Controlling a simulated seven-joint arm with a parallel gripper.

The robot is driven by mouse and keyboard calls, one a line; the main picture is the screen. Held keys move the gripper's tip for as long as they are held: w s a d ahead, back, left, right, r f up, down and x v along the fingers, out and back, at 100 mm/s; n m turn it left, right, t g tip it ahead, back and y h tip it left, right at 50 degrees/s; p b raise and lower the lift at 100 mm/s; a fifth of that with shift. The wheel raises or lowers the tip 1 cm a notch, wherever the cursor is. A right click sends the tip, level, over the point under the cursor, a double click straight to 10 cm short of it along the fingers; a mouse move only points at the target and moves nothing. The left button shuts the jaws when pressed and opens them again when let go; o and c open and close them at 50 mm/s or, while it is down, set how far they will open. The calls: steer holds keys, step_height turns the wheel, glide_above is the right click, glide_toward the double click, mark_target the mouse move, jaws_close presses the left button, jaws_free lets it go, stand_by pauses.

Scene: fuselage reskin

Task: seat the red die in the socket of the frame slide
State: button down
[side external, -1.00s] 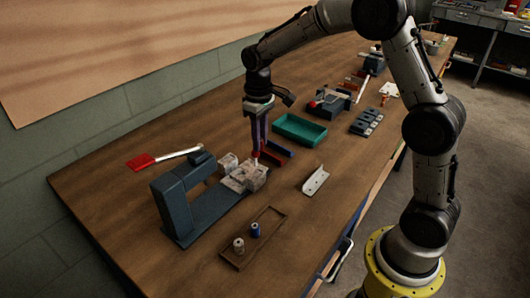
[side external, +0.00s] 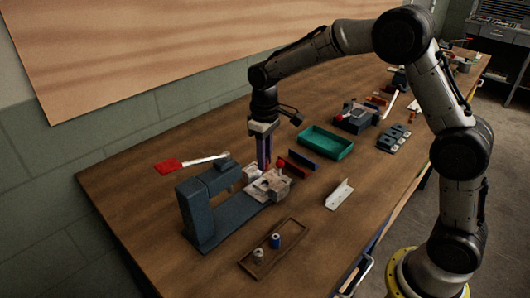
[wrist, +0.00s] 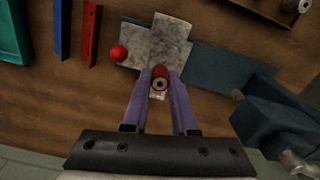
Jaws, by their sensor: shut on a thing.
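The red die (wrist: 161,73) is a small red cylinder with a ringed dark centre, pinched between the two purple fingertips of my gripper (wrist: 160,80) in the wrist view. In the side view my gripper (side external: 265,170) points straight down beside the frame slide, and the die cannot be made out there. The frame slide (side external: 270,187) is a mottled light-grey metal block with a red ball knob (side external: 281,163). It also shows in the wrist view (wrist: 155,42), just beyond the die. The socket is not clearly visible, and I cannot tell whether the die touches the slide.
A blue-grey press frame (side external: 200,210) stands left of the slide. A teal tray (side external: 326,154), blue bar (side external: 303,160), red bar (side external: 287,168) and pale angle bracket (side external: 339,194) lie right. A brown tray (side external: 257,270) with spools is in front; a red-handled tool (side external: 170,166) lies behind.

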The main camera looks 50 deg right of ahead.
steer(key=shift+f, duration=2.05)
steer(key=shift+f, duration=1.05)
steer(key=c, duration=0.6)
jaws_free()
steer(key=shift+s, duration=0.1)
step_height(320, 180, up, 14)
steer(key=shift+r, duration=0.1)
